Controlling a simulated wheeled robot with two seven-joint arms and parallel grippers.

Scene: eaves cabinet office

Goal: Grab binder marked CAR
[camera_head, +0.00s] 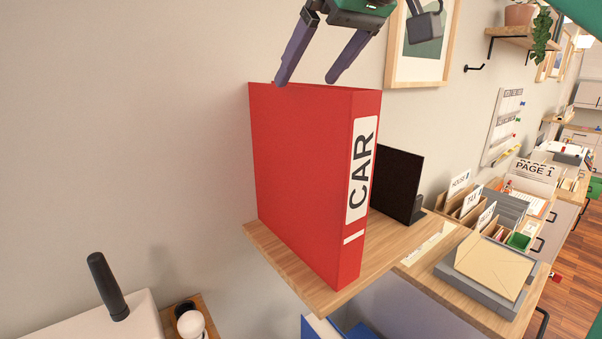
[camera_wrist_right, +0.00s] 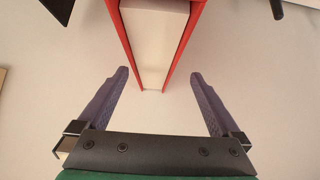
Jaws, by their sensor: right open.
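The red binder (camera_head: 305,170) stands upright on a small wooden wall shelf (camera_head: 280,258). Its spine faces right and carries a white label with CAR in black letters. My right gripper (camera_head: 305,82) is open and empty, just above the binder's top at its back, near the wall. In the right wrist view the binder (camera_wrist_right: 122,30) shows as red covers around white pages, ahead of my open right gripper (camera_wrist_right: 158,75). The pages are not between the fingers in a grip. My left gripper is not in view.
A black upright panel (camera_head: 396,182) stands right of the binder on the shelf. A framed picture (camera_head: 418,60) hangs behind on the right. A grey tray with an envelope (camera_head: 490,265) and labelled file boxes (camera_head: 465,200) sit on the right counter. A black handle (camera_head: 107,285) rises at lower left.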

